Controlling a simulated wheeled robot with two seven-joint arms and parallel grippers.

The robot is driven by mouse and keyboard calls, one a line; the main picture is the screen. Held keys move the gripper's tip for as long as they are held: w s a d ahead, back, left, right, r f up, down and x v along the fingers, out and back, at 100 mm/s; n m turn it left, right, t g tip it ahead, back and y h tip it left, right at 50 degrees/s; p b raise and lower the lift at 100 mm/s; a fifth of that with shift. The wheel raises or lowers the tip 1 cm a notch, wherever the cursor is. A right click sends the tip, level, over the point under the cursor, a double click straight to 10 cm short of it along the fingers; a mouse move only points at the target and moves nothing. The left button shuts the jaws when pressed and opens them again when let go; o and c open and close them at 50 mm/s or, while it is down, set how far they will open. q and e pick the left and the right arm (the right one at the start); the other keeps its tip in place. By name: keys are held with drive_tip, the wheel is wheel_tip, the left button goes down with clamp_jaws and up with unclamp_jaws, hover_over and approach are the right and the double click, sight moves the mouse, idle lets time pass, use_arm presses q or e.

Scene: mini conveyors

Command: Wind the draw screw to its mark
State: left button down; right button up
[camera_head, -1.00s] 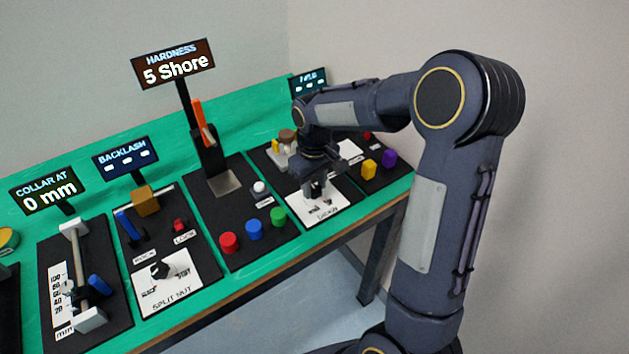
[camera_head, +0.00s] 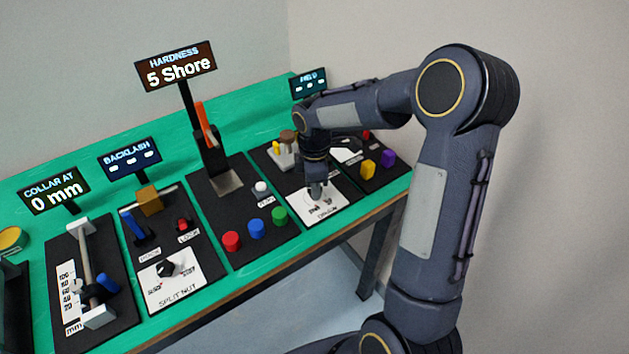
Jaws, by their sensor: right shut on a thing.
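My right gripper (camera_head: 317,193) points straight down over the white dial plate (camera_head: 334,206) on the black panel at the right of the bench. It is shut on a knob on that plate. The gripper hides the knob, so its pointer and exact angle cannot be seen. The plate's small label looks like "DRAW", and its marks are too small to read. A dark display (camera_head: 308,83) stands behind this panel, partly covered by my arm, and its text is too small to read. My left gripper is not in view.
Beside the plate are red (camera_head: 232,241), blue (camera_head: 256,228) and green (camera_head: 280,215) buttons and a white knob (camera_head: 261,188). Yellow (camera_head: 368,169) and purple (camera_head: 388,158) pieces stand right. The hardness sign (camera_head: 177,67) reads 5 Shore; the collar sign (camera_head: 54,191) reads 0 mm.

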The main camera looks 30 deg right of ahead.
drive_tip(key=n+p, duration=0.2)
drive_tip(key=n, duration=0.3)
drive_tip(key=shift+r+n, duration=0.1)
drive_tip(key=shift+n, duration=0.2)
drive_tip(key=n+p, duration=0.2)
drive_tip(key=n, duration=0.3)
drive_tip(key=n+p, duration=0.3)
drive_tip(key=n, duration=0.2)
drive_tip(key=shift+n, duration=0.4)
drive_tip(key=shift+n+p, duration=1.45)
drive_tip(key=shift+n, duration=0.95)
drive_tip(key=o, duration=1)
drive_tip(key=shift+c, duration=0.2)
drive_tip(key=shift+r, duration=3.8)
